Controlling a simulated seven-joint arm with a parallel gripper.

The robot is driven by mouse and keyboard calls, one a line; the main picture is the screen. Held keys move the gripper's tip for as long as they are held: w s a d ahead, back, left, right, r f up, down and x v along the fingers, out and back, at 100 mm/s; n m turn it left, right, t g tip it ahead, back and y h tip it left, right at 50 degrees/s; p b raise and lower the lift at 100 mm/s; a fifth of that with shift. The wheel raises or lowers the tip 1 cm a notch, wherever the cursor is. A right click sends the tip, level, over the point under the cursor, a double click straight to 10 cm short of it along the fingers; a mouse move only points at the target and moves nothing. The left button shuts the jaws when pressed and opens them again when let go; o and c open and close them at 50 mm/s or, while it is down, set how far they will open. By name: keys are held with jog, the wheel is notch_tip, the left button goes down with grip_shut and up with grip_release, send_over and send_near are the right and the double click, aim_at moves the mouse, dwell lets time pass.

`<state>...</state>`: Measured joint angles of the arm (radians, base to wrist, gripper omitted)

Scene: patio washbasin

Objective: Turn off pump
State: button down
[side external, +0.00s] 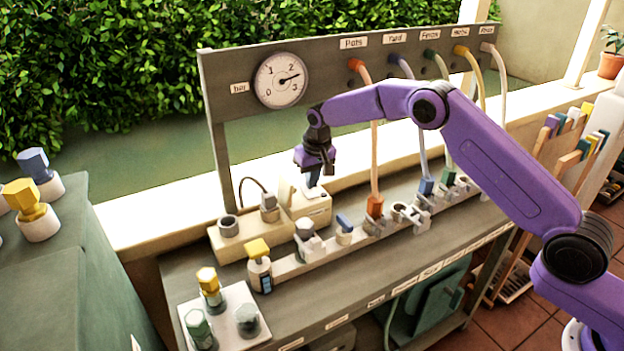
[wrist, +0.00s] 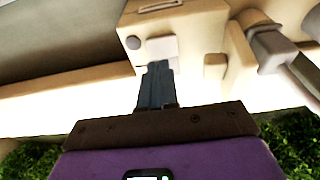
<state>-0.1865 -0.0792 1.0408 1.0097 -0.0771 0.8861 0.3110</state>
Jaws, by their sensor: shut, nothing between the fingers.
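The cream box (side external: 312,206), which looks like the pump or its control box, stands on the bench behind the row of valves. In the wrist view its face (wrist: 185,30) carries a dark round spot (wrist: 133,42) and a pale square plate (wrist: 163,48), perhaps a switch. My gripper (side external: 312,183) points down at this box from above. Its fingers are shut together with nothing between them; they also show in the wrist view (wrist: 156,68), with their tips over the lower part of the pale plate. I cannot tell whether they touch it.
A pressure gauge (side external: 281,80) on the grey back panel has its needle near 3. A yellow-capped bottle (side external: 258,266) and a rail of valves (side external: 343,232) stand in front of the box. An orange hose (side external: 375,165) hangs to the right of my gripper.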

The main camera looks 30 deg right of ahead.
jog(key=s+r, duration=0.5)
jog(key=r, duration=0.3)
jog(key=shift+r, duration=0.35)
jog(key=s+a+r+n+g, duration=0.1)
jog(key=s+r+n, duration=0.2)
jog(key=s, duration=0.7)
jog(key=s+a+r+n, duration=0.1)
jog(key=s+r+n, duration=0.15)
jog(key=s, duration=0.85)
jog(key=s+d+f+n, duration=0.1)
jog(key=s+d+n, duration=0.2)
jog(key=s, duration=0.9)
jog(key=s+d+f+n+g, duration=0.1)
jog(key=s+d+n, duration=0.3)
jog(key=s+d, duration=0.5)
jog(key=s, duration=0.3)
jog(key=shift+s+d, duration=0.3)
jog(key=shift+s, duration=0.1)
